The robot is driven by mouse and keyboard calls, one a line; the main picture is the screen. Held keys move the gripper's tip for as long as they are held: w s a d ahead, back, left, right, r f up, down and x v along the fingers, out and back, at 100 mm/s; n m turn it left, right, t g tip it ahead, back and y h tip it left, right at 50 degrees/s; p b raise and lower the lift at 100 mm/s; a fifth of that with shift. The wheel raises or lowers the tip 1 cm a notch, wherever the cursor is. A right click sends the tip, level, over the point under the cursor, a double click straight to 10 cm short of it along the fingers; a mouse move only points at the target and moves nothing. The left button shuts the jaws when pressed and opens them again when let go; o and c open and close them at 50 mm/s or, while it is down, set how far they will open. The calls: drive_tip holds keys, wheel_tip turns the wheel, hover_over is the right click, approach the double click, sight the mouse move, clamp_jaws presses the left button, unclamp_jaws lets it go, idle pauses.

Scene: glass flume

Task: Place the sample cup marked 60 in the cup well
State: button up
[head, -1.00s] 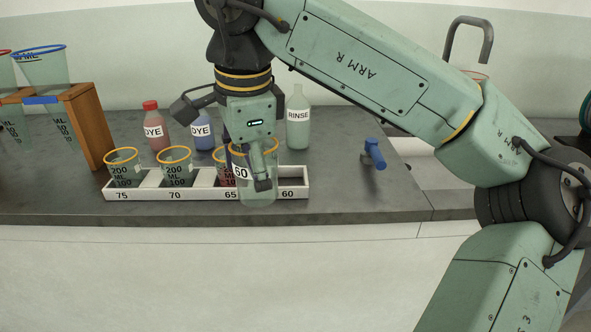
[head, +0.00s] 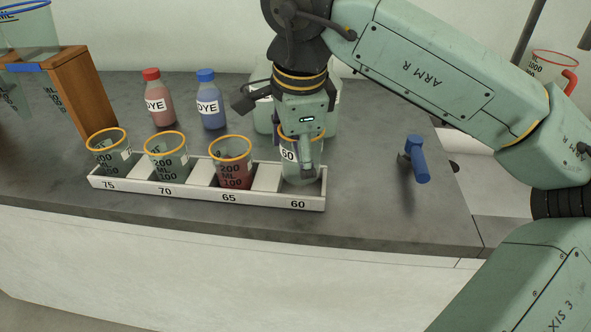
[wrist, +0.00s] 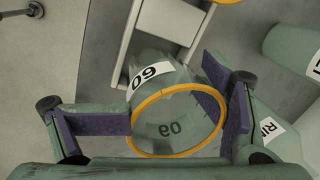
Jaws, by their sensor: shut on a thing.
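The sample cup marked 60 (head: 290,168) is clear, with an orange rim and a white label. My gripper (head: 306,168) is shut on it; in the wrist view the purple finger pads press either side of the cup (wrist: 165,125). The cup is upright over the 60 end of the white rack (head: 196,195). Its rim is higher than the neighbouring rims and its base shows behind the front wall; I cannot tell whether it touches the well floor. The rack's end also shows in the wrist view (wrist: 124,32).
Cups stand in wells 75 (head: 108,155), 70 (head: 166,160) and 65 with red liquid (head: 236,180). Red (head: 160,120) and blue (head: 212,117) dye bottles stand behind. A blue-handled tap (head: 417,160) is to the right. A wooden stand (head: 85,95) is at left.

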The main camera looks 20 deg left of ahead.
sight(293, 172)
drive_tip(key=shift+f, duration=2.05)
drive_tip(key=shift+f, duration=0.1)
drive_tip(key=shift+f, duration=0.15)
drive_tip(key=o, duration=2.2)
drive_tip(key=shift+c, duration=0.2)
drive_tip(key=shift+r+p, duration=0.3)
drive_tip(key=shift+r, duration=0.05)
drive_tip(key=r, duration=0.4)
drive_tip(key=s+d+r, duration=0.1)
drive_tip(key=r, duration=0.2)
drive_tip(key=s+r, duration=0.1)
drive_tip(key=r, duration=0.3)
drive_tip(key=shift+d+r+b, duration=0.3)
drive_tip(key=shift+b, duration=0.05)
drive_tip(key=shift+w, duration=0.1)
